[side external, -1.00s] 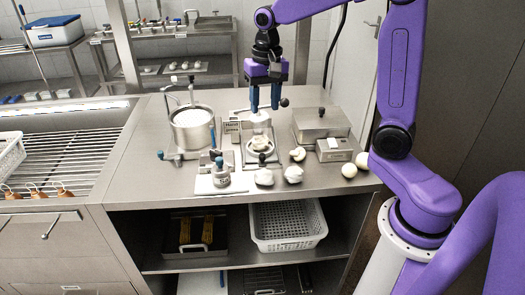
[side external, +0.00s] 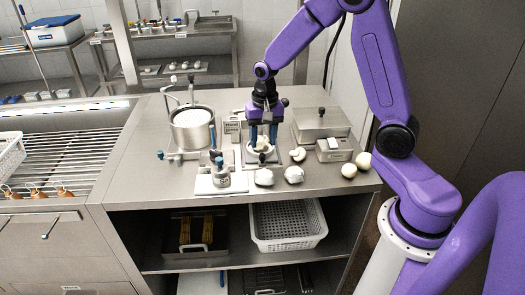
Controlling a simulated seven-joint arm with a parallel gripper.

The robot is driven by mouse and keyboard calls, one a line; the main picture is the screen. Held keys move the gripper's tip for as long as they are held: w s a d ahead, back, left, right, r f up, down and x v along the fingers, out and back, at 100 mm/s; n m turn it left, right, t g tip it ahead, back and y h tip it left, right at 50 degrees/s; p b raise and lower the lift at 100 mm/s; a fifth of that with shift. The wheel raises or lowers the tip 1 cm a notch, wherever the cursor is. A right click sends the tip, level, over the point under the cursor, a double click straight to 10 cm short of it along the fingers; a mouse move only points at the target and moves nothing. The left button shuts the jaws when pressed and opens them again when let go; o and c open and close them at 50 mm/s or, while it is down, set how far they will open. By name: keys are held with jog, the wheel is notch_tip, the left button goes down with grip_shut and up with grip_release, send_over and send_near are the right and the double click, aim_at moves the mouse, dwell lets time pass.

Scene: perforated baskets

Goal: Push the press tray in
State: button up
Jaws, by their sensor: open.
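A press with a flat metal tray (side external: 252,161) stands in the middle of the steel worktop. A white lump (side external: 261,145) sits on the tray, partly hidden by my gripper. My gripper (side external: 262,143) points straight down over the tray, its two blue fingers open on either side of the lump. I cannot tell whether the fingers touch the lump or the tray.
A metal pot (side external: 192,130) stands to the left, and a small device on a white board (side external: 220,180) is in front of it. A lidded metal box (side external: 319,124) and a scale (side external: 333,150) are to the right. Several white lumps (side external: 294,174) lie along the front.

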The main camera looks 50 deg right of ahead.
jog(key=shift+f, duration=2.45)
